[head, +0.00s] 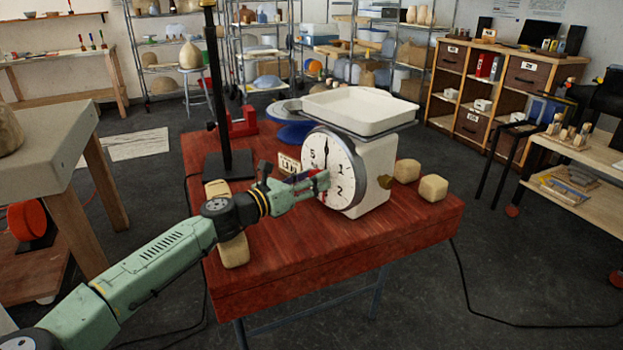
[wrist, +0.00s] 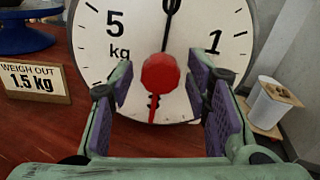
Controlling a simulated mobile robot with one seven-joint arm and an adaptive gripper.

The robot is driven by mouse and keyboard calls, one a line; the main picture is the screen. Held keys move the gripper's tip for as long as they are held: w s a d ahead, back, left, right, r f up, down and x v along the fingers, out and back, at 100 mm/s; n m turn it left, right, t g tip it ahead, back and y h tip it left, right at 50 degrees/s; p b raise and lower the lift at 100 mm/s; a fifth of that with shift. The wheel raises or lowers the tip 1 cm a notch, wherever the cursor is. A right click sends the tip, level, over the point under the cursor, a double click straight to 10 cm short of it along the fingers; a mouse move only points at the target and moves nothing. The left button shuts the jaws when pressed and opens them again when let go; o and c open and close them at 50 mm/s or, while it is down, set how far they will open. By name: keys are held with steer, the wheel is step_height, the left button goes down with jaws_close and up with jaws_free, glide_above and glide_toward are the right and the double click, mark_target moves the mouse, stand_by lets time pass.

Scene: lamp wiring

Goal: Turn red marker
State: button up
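The red marker (wrist: 160,73) sits at the middle of the white scale dial (wrist: 140,40) in the wrist view, with its thin red tail pointing down. The black pointer above it points straight up. In the head view the dial (head: 329,158) faces my gripper from the white kitchen scale (head: 374,150). My gripper (head: 318,184) is at the dial's lower left there. In the wrist view my gripper (wrist: 159,80) is open, with one purple-padded finger on each side of the red marker and clear gaps to both. The marker is largely hidden in the head view.
A card (wrist: 32,77) reading "WEIGH OUT 1.5 kg" stands left of the dial. An empty white pan (head: 360,108) tops the scale. Clay blocks (head: 433,187) lie on the red table (head: 330,246), and a black post (head: 222,100) rises at its back left.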

jaws_close()
stand_by(0.3)
stand_by(0.3)
